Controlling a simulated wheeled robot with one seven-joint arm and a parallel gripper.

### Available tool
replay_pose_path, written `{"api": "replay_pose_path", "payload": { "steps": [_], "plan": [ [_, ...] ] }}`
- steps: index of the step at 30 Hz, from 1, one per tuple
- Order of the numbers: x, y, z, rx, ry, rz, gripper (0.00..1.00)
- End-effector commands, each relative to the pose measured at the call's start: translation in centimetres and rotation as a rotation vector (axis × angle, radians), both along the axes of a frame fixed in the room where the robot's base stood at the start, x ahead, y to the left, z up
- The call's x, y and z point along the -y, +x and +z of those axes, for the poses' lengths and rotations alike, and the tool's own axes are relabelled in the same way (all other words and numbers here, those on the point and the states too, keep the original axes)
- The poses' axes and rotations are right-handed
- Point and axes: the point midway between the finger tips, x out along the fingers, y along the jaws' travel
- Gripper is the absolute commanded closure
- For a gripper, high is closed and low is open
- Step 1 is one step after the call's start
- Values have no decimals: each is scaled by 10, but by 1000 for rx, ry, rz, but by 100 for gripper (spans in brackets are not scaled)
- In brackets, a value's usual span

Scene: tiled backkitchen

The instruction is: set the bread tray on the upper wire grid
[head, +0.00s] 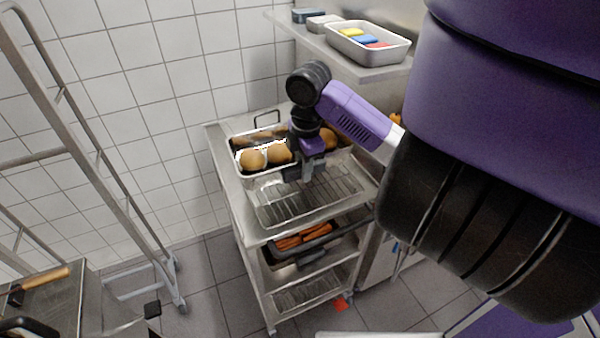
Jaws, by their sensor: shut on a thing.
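The bread tray (246,177) is a shiny metal tray with a dark loop handle at its far side. It holds several brown rolls and loaves. It is over the back part of the cart top, behind the upper wire grid (318,200). I cannot tell if it rests there or hangs just above. My gripper (308,170) points down and is shut on the tray's near side; the exact contact is partly hidden by the fingers. My wrist hides part of the bread. The upper wire grid is set in the front of the cart top, and its visible part is bare.
A dark tray of carrots (303,238) sits on the level below, with another wire grid (308,292) lower down. A wall shelf (372,72) holds a tray of coloured items (368,48). A metal rack (100,150) stands left. Floor between is mostly free.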

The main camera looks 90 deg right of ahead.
Motion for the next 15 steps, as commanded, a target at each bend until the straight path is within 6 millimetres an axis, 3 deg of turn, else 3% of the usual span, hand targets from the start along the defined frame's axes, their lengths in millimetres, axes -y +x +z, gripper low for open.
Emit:
{"api": "replay_pose_path", "payload": {
  "steps": [3, 7, 15],
  "plan": [
    [5, -19, 8, -3, 6, 18, 100],
    [5, -25, 3, -5, 11, 30, 100],
    [5, -25, -36, -5, 11, 30, 100]
  ]
}}
